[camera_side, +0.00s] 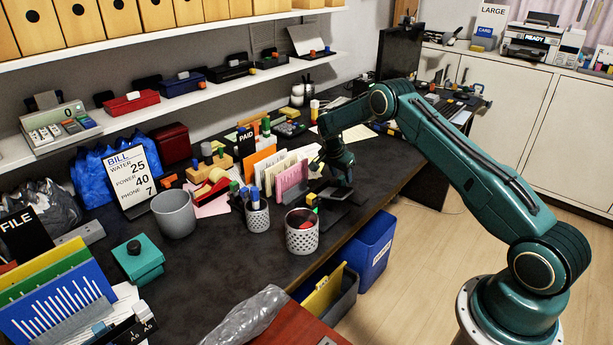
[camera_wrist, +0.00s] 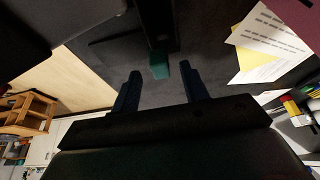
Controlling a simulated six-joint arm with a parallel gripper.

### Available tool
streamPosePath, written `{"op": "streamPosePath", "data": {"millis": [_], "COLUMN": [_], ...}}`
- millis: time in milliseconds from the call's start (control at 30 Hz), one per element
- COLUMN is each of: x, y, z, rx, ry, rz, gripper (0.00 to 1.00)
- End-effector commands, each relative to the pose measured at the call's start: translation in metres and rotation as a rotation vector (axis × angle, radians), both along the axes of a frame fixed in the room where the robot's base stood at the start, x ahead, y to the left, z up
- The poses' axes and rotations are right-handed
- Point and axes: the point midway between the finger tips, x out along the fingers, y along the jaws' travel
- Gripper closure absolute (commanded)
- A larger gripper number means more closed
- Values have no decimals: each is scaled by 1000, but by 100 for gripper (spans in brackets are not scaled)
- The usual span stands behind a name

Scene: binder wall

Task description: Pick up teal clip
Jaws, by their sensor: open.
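A small teal clip (camera_wrist: 159,68) shows in the wrist view, against a dark surface. In the side view my gripper (camera_side: 334,172) points down over the desk, right of the pink folders. I cannot make out the clip in the side view; my gripper and nearby dark items may hide it.
The dark desk (camera_side: 255,285) is crowded. Pink folders (camera_side: 291,180) stand close left of my gripper. Two mesh cups (camera_side: 302,232) (camera_side: 257,217) stand in front. Papers (camera_wrist: 262,38) lie at the upper right in the wrist view. A blue bin (camera_side: 369,250) stands below the desk edge.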

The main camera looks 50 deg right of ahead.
Motion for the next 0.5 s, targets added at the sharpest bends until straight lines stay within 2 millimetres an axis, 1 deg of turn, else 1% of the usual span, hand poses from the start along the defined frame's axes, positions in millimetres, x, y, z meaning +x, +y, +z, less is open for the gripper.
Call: {"op": "streamPosePath", "data": {"millis": [100, 300, 500], "x": [0, 1, 1], "y": [-3, -9, -13], "z": [-14, -34, -41], "rx": [1, 1, 0], "ry": [2, 1, 0], "rz": [0, 0, 0], "gripper": [55, 55, 55]}}
